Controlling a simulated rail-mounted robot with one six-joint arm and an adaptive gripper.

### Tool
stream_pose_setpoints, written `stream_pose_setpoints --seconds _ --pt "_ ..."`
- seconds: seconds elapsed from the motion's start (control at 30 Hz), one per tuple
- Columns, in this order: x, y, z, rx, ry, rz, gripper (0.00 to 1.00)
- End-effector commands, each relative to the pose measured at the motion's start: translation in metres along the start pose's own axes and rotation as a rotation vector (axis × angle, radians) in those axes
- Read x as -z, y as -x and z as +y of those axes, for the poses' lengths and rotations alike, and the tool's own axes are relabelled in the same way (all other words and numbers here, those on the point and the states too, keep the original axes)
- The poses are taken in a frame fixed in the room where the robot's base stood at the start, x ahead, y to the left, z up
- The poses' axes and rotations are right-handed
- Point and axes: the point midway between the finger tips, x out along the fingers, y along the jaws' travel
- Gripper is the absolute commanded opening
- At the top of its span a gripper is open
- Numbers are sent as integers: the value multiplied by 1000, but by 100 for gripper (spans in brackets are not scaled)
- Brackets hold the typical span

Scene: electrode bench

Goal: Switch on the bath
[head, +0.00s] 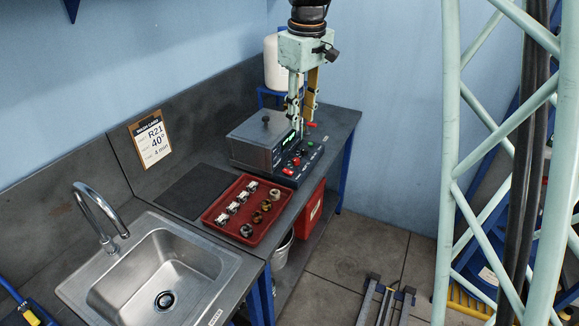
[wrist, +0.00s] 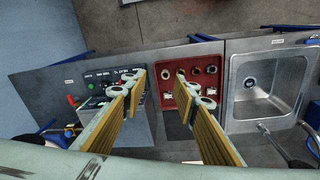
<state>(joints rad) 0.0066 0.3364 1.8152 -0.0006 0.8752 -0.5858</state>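The bath (head: 262,140) is a grey metal box with a lidded top and a black knob, on the dark bench. Its dark front control panel (head: 303,160) carries red and green controls and small lit green digits. In the wrist view the panel (wrist: 98,88) is at the left, with labels and a red and a green control; the left finger partly covers it. My gripper (head: 301,118) hangs over the panel in the head view, pointing down. In the wrist view my gripper (wrist: 161,77) is open and empty, its two yellow-padded fingers well apart.
A red tray (head: 214,210) of small metal parts lies beside the bath; it also shows in the wrist view (wrist: 172,72). A dark mat (head: 192,190) lies behind it. A steel sink (head: 195,262) with a tap is at the left. A sign (head: 152,142) is on the wall.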

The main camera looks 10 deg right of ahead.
Motion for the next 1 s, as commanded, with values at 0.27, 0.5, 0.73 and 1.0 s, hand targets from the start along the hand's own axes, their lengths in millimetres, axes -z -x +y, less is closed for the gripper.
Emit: stream_pose_setpoints --seconds 0.27,0.5,0.73,1.0 --pt "31 -32 21 14 56 -20 27" --pt "55 -64 38 26 104 -35 27" --pt "76 -96 52 38 151 -49 27" --pt "98 -137 68 54 206 -65 27"
